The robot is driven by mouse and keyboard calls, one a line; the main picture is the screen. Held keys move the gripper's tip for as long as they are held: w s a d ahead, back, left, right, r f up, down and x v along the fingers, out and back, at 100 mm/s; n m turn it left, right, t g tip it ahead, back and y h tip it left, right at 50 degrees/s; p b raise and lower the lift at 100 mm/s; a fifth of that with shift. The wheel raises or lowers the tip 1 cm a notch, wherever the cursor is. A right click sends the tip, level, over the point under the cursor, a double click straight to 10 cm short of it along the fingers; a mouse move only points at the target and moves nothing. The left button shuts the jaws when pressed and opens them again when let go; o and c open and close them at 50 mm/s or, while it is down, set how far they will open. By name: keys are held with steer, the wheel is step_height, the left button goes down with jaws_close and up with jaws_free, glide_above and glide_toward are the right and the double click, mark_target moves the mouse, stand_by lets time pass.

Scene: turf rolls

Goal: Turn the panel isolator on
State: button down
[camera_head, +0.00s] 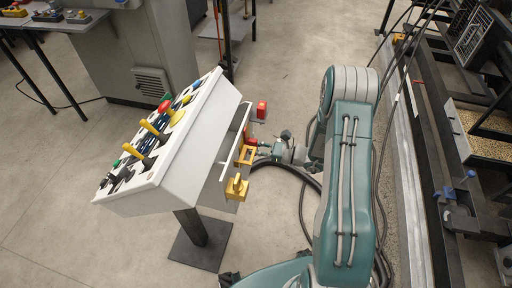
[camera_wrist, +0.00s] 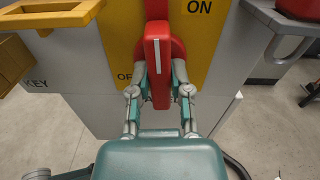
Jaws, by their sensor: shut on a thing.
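The panel isolator is a red handle (camera_wrist: 157,50) with a white stripe, on a yellow plate (camera_wrist: 118,30) on the console's side. The plate reads ON at upper right and "OF" at lower left, the rest hidden by the handle and a finger. The handle stands about upright in the wrist view. My gripper (camera_wrist: 162,88) is shut on it, one finger on each side. In the head view my gripper (camera_head: 272,147) is at the console's right side, and the isolator is small and partly hidden there.
The sloped white console (camera_head: 185,165) carries levers and buttons and stands on a dark post. Yellow brackets (camera_head: 237,187) and a red part (camera_head: 262,110) stick out close to my gripper. A "KEY" label (camera_wrist: 35,84) is at left. Machinery (camera_head: 465,150) lines the right; open floor lies between.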

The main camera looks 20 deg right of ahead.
steer(key=shift+f+m, duration=0.1)
steer(key=shift+m, duration=0.4)
steer(key=c, duration=0.6)
jaws_free()
steer(key=shift+w, duration=0.1)
steer(key=shift+o, duration=0.2)
steer(key=v, duration=1.2)
